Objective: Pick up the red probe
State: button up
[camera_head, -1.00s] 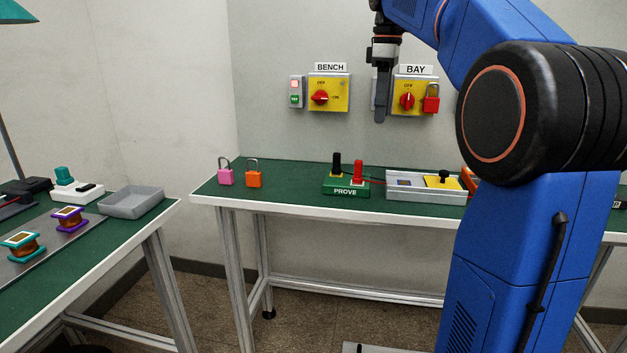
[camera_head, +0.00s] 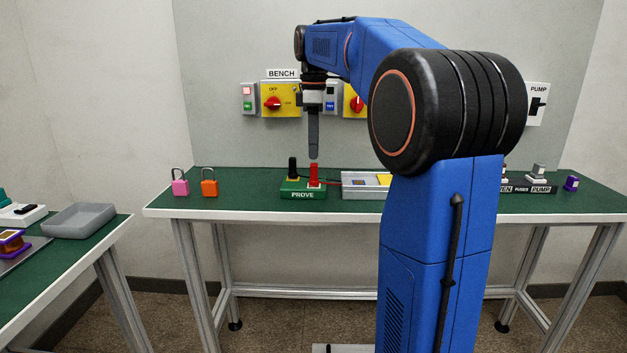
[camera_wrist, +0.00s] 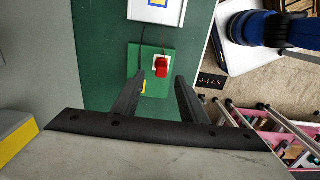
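The red probe (camera_head: 314,174) stands upright at the right of the green PROVE block (camera_head: 303,195) on the back bench. A black probe (camera_head: 292,168) stands to its left. My gripper (camera_head: 314,154) points down just above the red probe, apart from it in the head view. In the wrist view my gripper (camera_wrist: 160,76) is open, with two dark fingers spread. The red probe (camera_wrist: 162,67) shows between and beyond the fingertips, nearer the right one. The black probe cannot be made out there.
Pink (camera_head: 180,186) and orange (camera_head: 209,187) padlocks stand left. The BENCH switch (camera_head: 281,100) is on the wall behind. My arm hides part of the bench's right side.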

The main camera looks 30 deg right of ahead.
aim_at(314, 164)
jog(key=shift+s+f, duration=0.15)
jog(key=shift+f, duration=3.15)
grip_shut()
